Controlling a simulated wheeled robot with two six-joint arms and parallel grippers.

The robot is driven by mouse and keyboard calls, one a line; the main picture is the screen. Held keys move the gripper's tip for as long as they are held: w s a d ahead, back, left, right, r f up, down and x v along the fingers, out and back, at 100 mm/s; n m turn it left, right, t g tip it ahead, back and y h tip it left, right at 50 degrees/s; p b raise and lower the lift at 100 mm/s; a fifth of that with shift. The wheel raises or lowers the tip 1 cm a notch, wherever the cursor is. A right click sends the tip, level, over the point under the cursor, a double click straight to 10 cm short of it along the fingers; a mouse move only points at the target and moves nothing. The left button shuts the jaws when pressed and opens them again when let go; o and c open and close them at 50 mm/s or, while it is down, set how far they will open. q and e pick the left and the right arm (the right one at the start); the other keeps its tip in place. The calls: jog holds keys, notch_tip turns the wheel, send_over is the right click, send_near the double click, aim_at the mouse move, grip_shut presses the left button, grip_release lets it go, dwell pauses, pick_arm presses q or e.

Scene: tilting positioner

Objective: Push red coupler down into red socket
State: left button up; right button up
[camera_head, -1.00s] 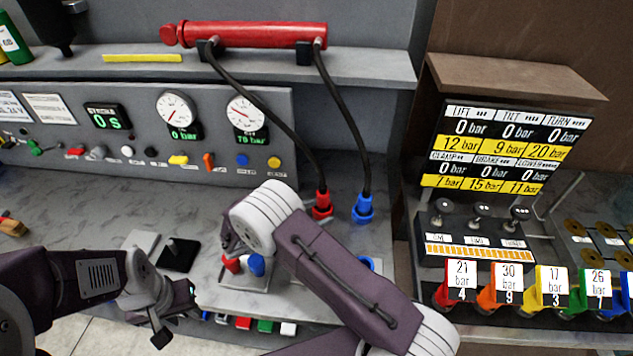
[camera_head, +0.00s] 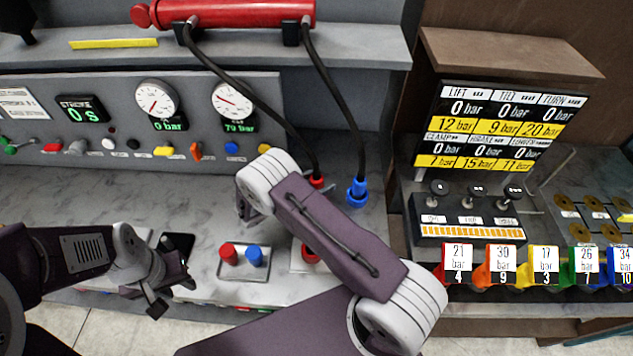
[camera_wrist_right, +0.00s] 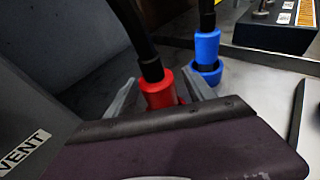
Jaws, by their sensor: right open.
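The red coupler (camera_head: 317,181) hangs on a black hose at the back of the bench, partly behind my right arm in the head view. In the right wrist view, the red coupler (camera_wrist_right: 160,90) stands between the two spread fingers of my right gripper (camera_wrist_right: 163,98). I cannot tell whether they touch it. The red socket under it is hidden, so its seating cannot be told. The blue coupler (camera_head: 357,190) stands to the right; it also shows in the wrist view (camera_wrist_right: 206,48). My left gripper (camera_head: 172,294) is low at the left, apart from the couplers, its fingers apart and empty.
A plate (camera_head: 233,273) with a red and a blue post stands in front. Another plate with a red fitting (camera_head: 309,254) is partly behind my right arm. A gauge panel (camera_head: 200,140) borders the bench at the back. A lever console (camera_head: 470,232) stands right.

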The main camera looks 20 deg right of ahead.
jog(key=shift+w+d+f, duration=0.1)
jog(key=shift+w+d, duration=0.05)
jog(key=shift+d, duration=0.5)
jog(key=shift+w+d+f, duration=0.15)
jog(key=shift+d, duration=0.1)
jog(key=shift+w+f, duration=0.1)
jog(key=shift+w, duration=0.05)
grip_shut()
pick_arm(q)
jog(key=shift+r, duration=0.25)
jog(key=shift+w, duration=0.1)
